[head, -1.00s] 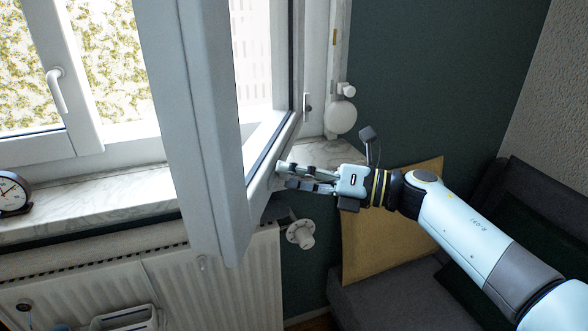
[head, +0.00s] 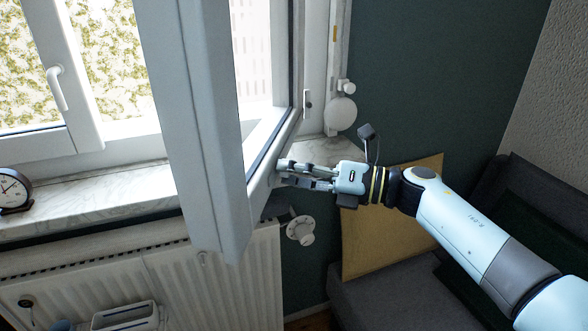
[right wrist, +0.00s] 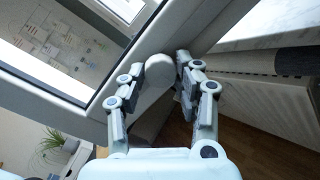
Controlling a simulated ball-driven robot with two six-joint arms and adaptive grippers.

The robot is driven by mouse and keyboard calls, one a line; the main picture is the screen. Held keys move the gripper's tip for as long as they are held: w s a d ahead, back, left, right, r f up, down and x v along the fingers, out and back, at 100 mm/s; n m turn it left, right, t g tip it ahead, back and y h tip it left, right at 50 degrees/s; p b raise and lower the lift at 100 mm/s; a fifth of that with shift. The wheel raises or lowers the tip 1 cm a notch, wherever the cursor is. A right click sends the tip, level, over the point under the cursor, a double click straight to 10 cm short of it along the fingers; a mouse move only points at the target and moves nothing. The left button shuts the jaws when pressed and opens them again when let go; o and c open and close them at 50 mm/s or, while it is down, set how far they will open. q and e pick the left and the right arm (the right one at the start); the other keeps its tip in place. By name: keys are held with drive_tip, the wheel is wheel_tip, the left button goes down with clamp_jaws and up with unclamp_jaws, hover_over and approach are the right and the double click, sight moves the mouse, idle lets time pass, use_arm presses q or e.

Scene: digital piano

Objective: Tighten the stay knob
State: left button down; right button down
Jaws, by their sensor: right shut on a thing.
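The stay knob (right wrist: 160,70) is a pale round knob on the lower frame of the open window sash (head: 205,140). In the right wrist view it sits between the fingertips of my right gripper (right wrist: 162,72), which is shut on it. In the head view my right gripper (head: 283,173) reaches in from the right, with its fingertips at the sash's lower edge. There the fingers and the sash mostly hide the knob. My left gripper is not in view.
A marble sill (head: 100,201) runs under the window, with a clock (head: 12,190) at its left end. A radiator (head: 215,292) with a white valve (head: 300,230) stands below. A yellow cushion (head: 390,240) and a dark sofa (head: 400,300) lie under my right arm.

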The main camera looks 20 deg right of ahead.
drive_tip(key=shift+w+d+m+g+y+p, duration=0.1)
drive_tip(key=shift+m+g+y+p, duration=0.9)
drive_tip(key=shift+m, duration=4.45)
drive_tip(key=shift+w+d+m+g+h+p, duration=0.1)
drive_tip(key=shift+m+g+h+p, duration=0.2)
drive_tip(key=shift+m+p, duration=3.4)
drive_tip(key=shift+w+m+g+y+b, duration=0.1)
drive_tip(key=shift+m+g+y+b, duration=0.35)
drive_tip(key=shift+m, duration=6.8)
drive_tip(key=c, duration=0.9)
unclamp_jaws()
drive_tip(key=shift+c, duration=0.2)
drive_tip(key=shift+d, duration=0.1)
